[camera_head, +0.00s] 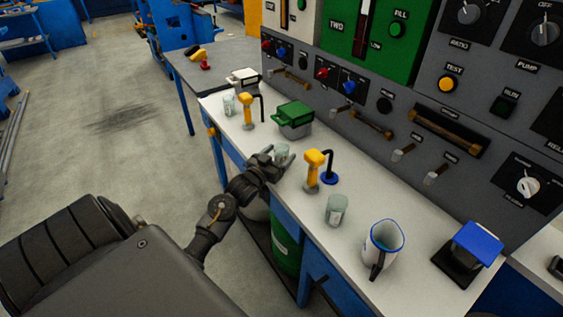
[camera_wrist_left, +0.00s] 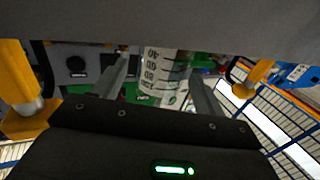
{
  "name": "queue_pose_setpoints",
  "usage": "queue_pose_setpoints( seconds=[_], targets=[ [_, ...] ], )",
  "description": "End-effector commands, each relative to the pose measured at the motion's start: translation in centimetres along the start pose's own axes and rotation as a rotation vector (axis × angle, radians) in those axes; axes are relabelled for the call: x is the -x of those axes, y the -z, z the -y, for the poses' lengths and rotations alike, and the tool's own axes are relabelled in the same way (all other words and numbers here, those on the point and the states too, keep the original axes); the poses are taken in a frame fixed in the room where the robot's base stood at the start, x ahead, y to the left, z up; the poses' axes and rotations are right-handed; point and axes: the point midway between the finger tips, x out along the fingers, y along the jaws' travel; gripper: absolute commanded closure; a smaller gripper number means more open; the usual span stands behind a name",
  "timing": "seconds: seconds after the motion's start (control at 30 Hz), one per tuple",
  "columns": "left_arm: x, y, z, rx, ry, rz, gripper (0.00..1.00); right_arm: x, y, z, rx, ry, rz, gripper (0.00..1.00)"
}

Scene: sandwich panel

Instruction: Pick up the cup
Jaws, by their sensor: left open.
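A small clear cup (camera_head: 282,151) stands near the front edge of the white counter, partly hidden by my left gripper (camera_head: 275,158). In the left wrist view a clear cup with dark graduation marks (camera_wrist_left: 164,80) is between the two fingers of the left gripper (camera_wrist_left: 160,85). The fingers are open, with a visible gap on each side of the cup. Another clear cup (camera_head: 336,211) stands nearer on the counter, and one more (camera_head: 229,105) stands at the far end. My right gripper is not in view.
A yellow-handled tap (camera_head: 313,170) stands just right of the left gripper, and another (camera_head: 246,110) farther back. A green-topped box (camera_head: 295,119) is behind the gripper. A white jug with blue rim (camera_head: 381,246) and a blue-topped device (camera_head: 476,244) stand nearer. A control panel (camera_head: 405,120) backs the counter.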

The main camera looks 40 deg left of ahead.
Motion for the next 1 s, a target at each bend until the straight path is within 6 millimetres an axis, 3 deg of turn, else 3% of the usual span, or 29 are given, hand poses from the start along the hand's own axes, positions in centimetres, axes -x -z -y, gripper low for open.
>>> queue_pose_setpoints(
  seconds=[0.17, 0.53, 0.83, 1.0],
  targets=[
    [0.0, 0.0, 0.0, 0.0, 0.0, 0.0, 0.3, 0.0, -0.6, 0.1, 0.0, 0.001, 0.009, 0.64],
    [0.1, 0.0, 0.0, 0.0, 0.0, 0.001, 0.78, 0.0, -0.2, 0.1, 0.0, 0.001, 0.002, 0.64],
    [0.0, 0.2, 0.0, -0.001, 0.0, -0.001, 0.79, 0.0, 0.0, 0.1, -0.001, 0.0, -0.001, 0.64],
    [0.0, 1.7, 0.0, -0.002, -0.001, -0.003, 0.79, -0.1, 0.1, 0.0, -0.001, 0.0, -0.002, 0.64]
  ],
)
